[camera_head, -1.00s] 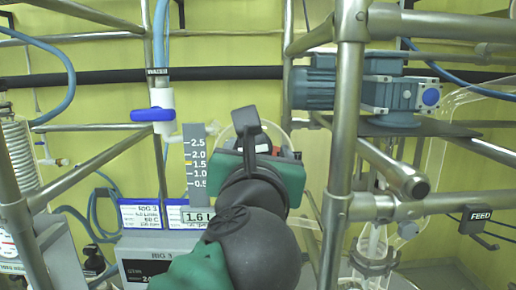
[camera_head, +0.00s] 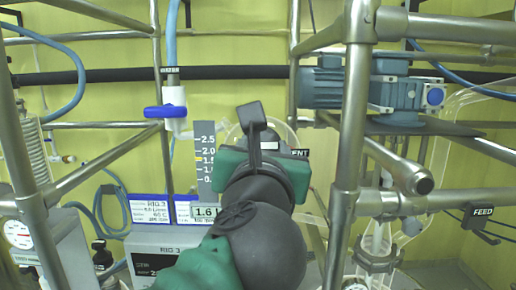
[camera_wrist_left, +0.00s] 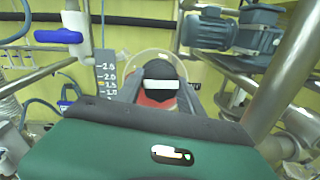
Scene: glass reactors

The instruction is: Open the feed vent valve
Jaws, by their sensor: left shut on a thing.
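My left gripper (camera_wrist_left: 158,92) reaches forward from the bottom middle of the head view, where its green and black body (camera_head: 262,175) covers its fingertips. In the left wrist view its two dark fingers are shut on a red part, the feed vent valve's handle (camera_wrist_left: 158,101). A black piece with a white label (camera_wrist_left: 160,84) sits just above the red between the fingers. In the head view only the end of a dark label reading "NT" (camera_head: 300,154) shows right of the gripper. The valve body and the handle's exact angle are hidden. My right gripper is not in view.
A blue-handled water valve (camera_head: 165,112) hangs at left, beside a grey level scale (camera_head: 205,160). A steel post (camera_head: 350,140) stands close right of my arm. A blue-grey motor (camera_head: 385,88) and a FEED label (camera_head: 480,212) are at right. A clear round vessel lies behind the gripper.

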